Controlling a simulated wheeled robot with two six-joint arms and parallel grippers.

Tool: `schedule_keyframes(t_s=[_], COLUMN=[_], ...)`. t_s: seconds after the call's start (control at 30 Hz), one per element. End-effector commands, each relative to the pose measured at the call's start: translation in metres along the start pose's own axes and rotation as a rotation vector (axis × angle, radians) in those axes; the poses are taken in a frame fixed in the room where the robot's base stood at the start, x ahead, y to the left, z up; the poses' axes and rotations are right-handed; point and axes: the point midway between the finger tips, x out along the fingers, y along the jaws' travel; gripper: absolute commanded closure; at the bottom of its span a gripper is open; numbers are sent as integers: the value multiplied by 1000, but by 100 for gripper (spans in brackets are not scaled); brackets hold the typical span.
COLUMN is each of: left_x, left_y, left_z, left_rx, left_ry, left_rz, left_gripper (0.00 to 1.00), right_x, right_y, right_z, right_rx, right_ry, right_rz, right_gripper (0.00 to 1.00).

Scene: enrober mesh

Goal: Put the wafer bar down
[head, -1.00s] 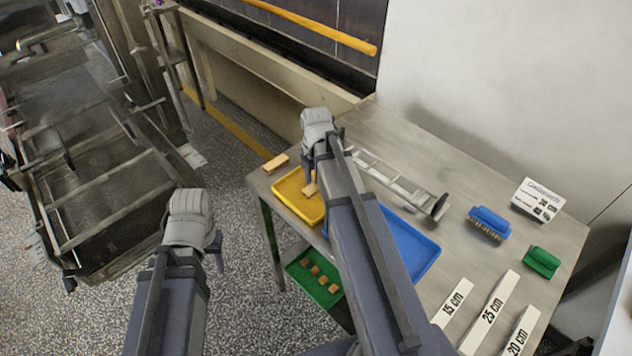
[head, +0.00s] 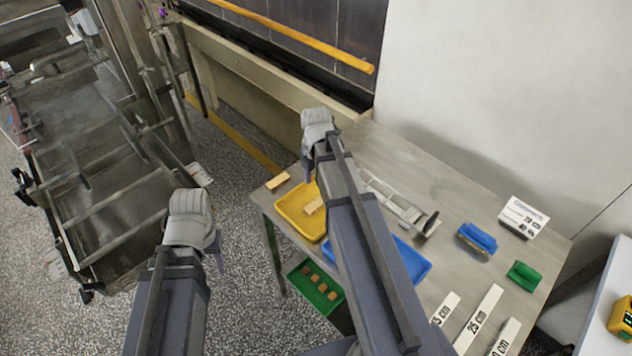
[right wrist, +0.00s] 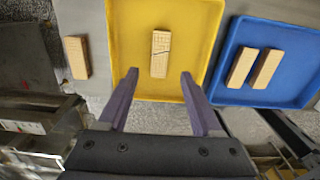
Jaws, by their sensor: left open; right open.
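A pale tan wafer bar (right wrist: 160,54) lies in the yellow tray (right wrist: 120,30), with a dark crack-like line across it. The same bar shows in the head view (head: 314,206), partly beside my right arm. My right gripper (right wrist: 160,74) is open and empty; in the right wrist view the bar appears just beyond its fingertips, between their lines. In the head view the right gripper (head: 307,172) is over the tray's far edge. My left gripper (head: 216,250) hangs open over the floor, left of the table.
Another bar (right wrist: 76,57) lies on the bare table left of the yellow tray. Two bars (right wrist: 254,68) lie in the blue tray (right wrist: 225,60). A green bin (head: 300,283) with several pieces sits below the table edge. A metal rack-like tool (head: 400,208) and brushes (head: 477,238) lie further right.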

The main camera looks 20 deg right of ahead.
Motion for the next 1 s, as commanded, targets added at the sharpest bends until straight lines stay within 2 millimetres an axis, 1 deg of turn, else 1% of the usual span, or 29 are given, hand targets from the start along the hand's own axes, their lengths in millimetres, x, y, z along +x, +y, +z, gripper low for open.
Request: schedule_keyframes(t_s=[0.03,0.2,0.33,0.57,0.63,0.67,0.77,0.87,0.9,0.97,1.0], left_x=[-16,-34,-38,-37,-37,-37,-37,-37,-37,-37,-37], left_y=[-2,-3,-4,-4,-4,-4,-4,-4,-4,-4,-4], left_z=[1,2,2,2,2,2,2,2,2,2,2], left_rx=[0,1,1,1,1,1,1,1,1,1,1], left_ry=[0,0,0,0,0,0,0,0,0,0,0], left_rz=[0,0,0,0,0,0,0,0,0,0,0], left_gripper=[50,50,50,50,50,50,50,50,50,50,50], right_x=[-16,-34,-38,-37,-37,-37,-37,-37,-37,-37,-37], right_y=[0,0,0,0,0,0,0,-1,-2,-5,-8], right_z=[0,0,0,0,-6,-10,-35,-72,-88,-110,-124], right_rx=[0,0,0,2,22,40,158,348,434,563,651], right_ry=[0,0,0,0,-1,-1,-6,-17,-24,-35,-42], right_rz=[0,0,0,0,-2,-3,-10,-18,-21,-24,-24], right_gripper=[34,34,34,34,34,34,34,34,34,34,34])
